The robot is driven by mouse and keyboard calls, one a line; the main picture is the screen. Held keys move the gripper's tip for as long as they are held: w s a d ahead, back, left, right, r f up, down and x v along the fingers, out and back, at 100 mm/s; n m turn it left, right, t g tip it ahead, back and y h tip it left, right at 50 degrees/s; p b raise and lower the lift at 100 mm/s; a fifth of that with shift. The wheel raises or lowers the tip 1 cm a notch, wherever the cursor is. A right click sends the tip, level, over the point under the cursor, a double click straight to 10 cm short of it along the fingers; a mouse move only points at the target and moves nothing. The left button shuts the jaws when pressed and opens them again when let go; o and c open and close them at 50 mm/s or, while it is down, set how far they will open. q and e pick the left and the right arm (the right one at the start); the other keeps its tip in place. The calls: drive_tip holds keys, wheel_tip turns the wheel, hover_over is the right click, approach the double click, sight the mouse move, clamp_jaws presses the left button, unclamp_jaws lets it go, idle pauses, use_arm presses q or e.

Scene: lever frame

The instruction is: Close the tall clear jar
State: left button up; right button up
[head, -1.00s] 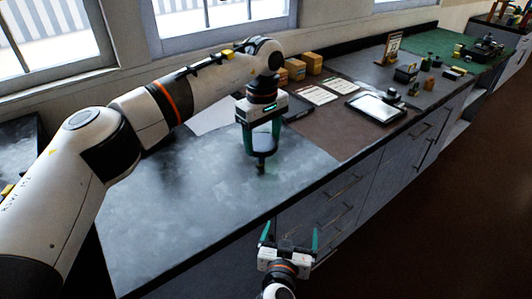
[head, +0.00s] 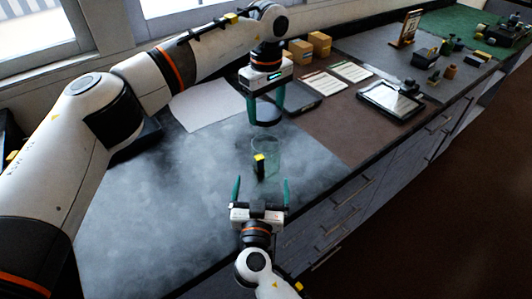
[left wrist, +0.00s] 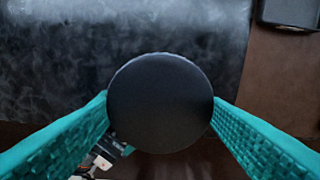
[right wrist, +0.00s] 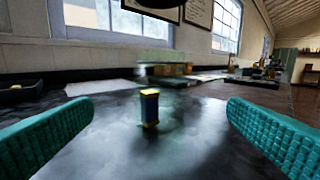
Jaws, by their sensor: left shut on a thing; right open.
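The tall clear jar (head: 272,150) stands on the dark counter (head: 190,200), its outline faint. A small dark block with a yellow top (head: 260,165) shows at its lower front; I cannot tell whether it is inside or before the glass. It also shows in the right wrist view (right wrist: 149,108). My left gripper (head: 266,114) is shut on a round black lid (left wrist: 160,102), held flat above the jar and apart from it. The lid's underside shows in the right wrist view (right wrist: 160,7). My right gripper (head: 261,181) is open and empty, low on the jar's near side.
A pale sheet (head: 205,103) lies behind the jar.

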sight(267, 143)
use_arm(q)
drive_tip(key=shift+s+r, duration=0.1)
drive_tip(key=shift+s, duration=0.05)
use_arm(e)
drive_tip(key=shift+s, duration=0.15)
use_arm(q)
drive_tip(key=shift+w, duration=0.2)
use_arm(e)
drive_tip(key=w, duration=0.8)
drive_tip(key=w+d, duration=0.1)
drive_tip(key=w, duration=0.3)
drive_tip(key=shift+w, duration=0.2)
drive_tip(key=c, duration=1.5)
use_arm(q)
drive_tip(key=shift+f, duration=2.6)
use_arm(e)
drive_tip(key=shift+o, duration=0.2)
